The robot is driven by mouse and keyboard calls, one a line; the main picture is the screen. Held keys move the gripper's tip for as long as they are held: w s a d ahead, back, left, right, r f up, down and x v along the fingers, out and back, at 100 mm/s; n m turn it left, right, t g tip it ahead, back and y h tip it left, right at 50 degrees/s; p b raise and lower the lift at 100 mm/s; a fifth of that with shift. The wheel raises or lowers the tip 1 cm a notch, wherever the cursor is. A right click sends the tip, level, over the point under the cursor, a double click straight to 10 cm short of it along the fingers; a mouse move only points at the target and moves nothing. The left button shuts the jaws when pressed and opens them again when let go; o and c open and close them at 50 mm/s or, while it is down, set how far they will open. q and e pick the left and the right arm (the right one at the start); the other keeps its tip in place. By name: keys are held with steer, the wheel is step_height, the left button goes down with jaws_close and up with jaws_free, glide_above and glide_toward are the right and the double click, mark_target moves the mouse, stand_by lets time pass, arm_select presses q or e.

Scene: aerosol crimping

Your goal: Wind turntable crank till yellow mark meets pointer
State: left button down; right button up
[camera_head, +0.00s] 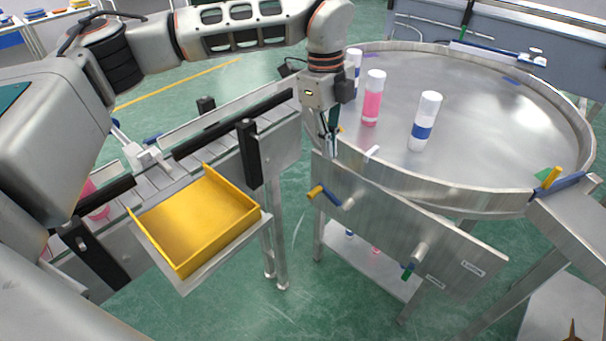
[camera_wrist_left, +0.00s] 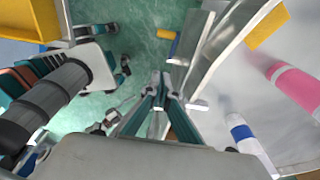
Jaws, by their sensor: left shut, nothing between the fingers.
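The round steel turntable (camera_head: 465,105) stands at the right and carries several white-capped bottles. Its crank (camera_head: 322,192), with a yellow grip and a blue part, is on the steel panel below the rim; its yellow grip also shows in the left wrist view (camera_wrist_left: 175,48). A yellow patch (camera_wrist_left: 267,27) lies by the turntable's rim in the left wrist view. A pale tab (camera_head: 372,152) is at the near rim; I cannot tell whether it is the pointer. My left gripper (camera_head: 331,152) points down at the rim's left side, above the crank, shut and empty. My right gripper is not in view.
A pink bottle (camera_head: 373,98) and a blue-banded bottle (camera_head: 424,122) stand on the turntable near the gripper. A yellow tray (camera_head: 198,225) and a conveyor are at the left. Green floor lies open between.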

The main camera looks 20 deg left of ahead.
arm_select(q)
steer(key=a, duration=0.1)
glide_above(316, 194)
steer(key=d, duration=0.3)
step_height(316, 194, down, 9)
steer(key=shift+a+f+p, duration=0.25)
steer(key=shift+a+f, duration=0.45)
steer(key=shift+f, duration=0.3)
steer(key=shift+a+f+p, duration=0.25)
steer(key=shift+a+f, duration=0.45)
steer(key=shift+f, duration=0.25)
